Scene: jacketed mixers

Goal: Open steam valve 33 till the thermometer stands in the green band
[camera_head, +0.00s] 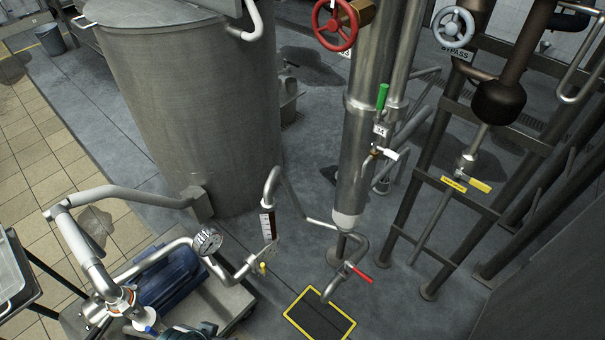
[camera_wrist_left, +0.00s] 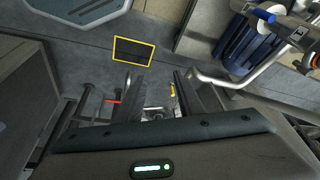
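A red handwheel (camera_head: 335,25) is at the top middle of the head view, on a brass-coloured body beside a tall steel column. A white tag just below it is mostly hidden, so I cannot read its number there. A round dial gauge (camera_head: 207,242) is on the pipework at lower left; its needle and any green band are too small to tell. A narrow upright scale (camera_head: 267,226) with a dark red strip is on a pipe nearby. My left gripper (camera_wrist_left: 157,88) shows open and empty in the left wrist view, above the floor. My right gripper is not in view.
A grey handwheel (camera_head: 453,27) marked BYPASS is at upper right. A green lever (camera_head: 382,97) and a white-handled valve (camera_head: 386,153) are on the column. A red lever (camera_head: 361,274) is low, near a yellow-edged floor grate (camera_head: 319,316). A large tank (camera_head: 185,105) stands left.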

